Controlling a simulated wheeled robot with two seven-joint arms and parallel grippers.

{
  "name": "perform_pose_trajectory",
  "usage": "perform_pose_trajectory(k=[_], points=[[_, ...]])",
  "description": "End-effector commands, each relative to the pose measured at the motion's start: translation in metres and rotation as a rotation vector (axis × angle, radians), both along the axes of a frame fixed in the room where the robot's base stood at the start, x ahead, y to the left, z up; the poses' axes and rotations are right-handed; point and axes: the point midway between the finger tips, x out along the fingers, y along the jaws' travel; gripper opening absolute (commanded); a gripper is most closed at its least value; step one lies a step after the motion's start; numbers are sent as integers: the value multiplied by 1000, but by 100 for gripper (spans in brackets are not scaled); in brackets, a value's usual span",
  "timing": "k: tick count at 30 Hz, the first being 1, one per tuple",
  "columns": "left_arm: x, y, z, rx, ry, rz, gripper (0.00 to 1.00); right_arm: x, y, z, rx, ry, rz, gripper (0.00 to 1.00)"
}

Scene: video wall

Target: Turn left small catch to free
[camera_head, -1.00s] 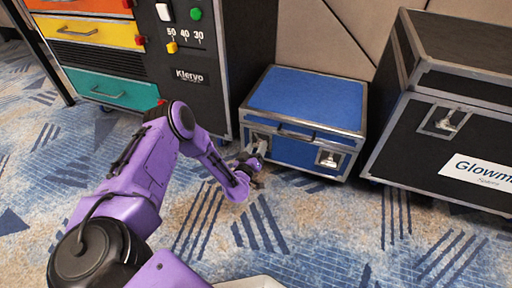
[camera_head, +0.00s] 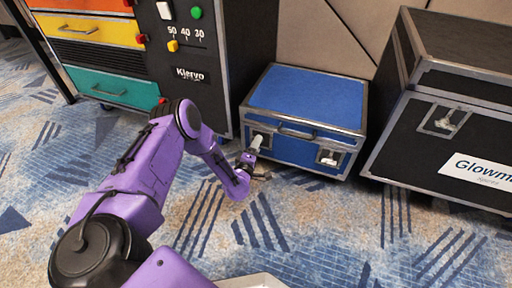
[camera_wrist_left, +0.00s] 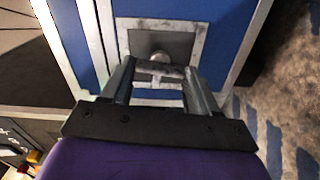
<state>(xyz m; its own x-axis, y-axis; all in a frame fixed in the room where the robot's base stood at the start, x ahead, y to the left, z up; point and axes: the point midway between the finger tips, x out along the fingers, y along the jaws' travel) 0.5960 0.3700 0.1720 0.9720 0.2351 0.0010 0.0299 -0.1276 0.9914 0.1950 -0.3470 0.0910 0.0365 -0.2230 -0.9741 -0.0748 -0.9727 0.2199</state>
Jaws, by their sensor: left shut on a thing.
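The small blue case (camera_head: 305,100) stands on the carpet with its lid down. Its left small catch (camera_wrist_left: 160,57) is a metal wing on a knob in a recessed grey plate, seen in the left wrist view. My left gripper (camera_wrist_left: 157,75) is shut on the catch's wing, a finger at each side. In the head view my left gripper (camera_head: 256,145) is at the case's front left and partly hides the catch. The case's right small catch (camera_head: 328,157) shows clear at the front right. My right gripper is not in view.
A black cabinet with coloured drawers (camera_head: 110,88) stands left of the blue case. A large black case (camera_head: 440,130) with a latch and a white label stands close on the right. The carpet in front is clear.

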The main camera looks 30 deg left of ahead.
Motion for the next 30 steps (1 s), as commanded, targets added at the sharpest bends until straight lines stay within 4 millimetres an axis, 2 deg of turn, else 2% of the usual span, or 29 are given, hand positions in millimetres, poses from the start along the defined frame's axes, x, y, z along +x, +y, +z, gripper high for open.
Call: perform_pose_trajectory(k=[10, 26, 27, 29, 30], points=[[-1, -3, -2, -126, -24, -8, 29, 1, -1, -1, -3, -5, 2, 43], [-1, -4, -2, -146, -29, -9, 29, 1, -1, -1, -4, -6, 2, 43], [-1, -4, -2, -146, -29, -9, 69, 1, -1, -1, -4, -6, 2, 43], [-1, -4, -2, -145, -29, -8, 85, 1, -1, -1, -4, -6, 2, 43], [-1, -3, -2, -145, -30, -8, 85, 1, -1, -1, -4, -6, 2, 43]])
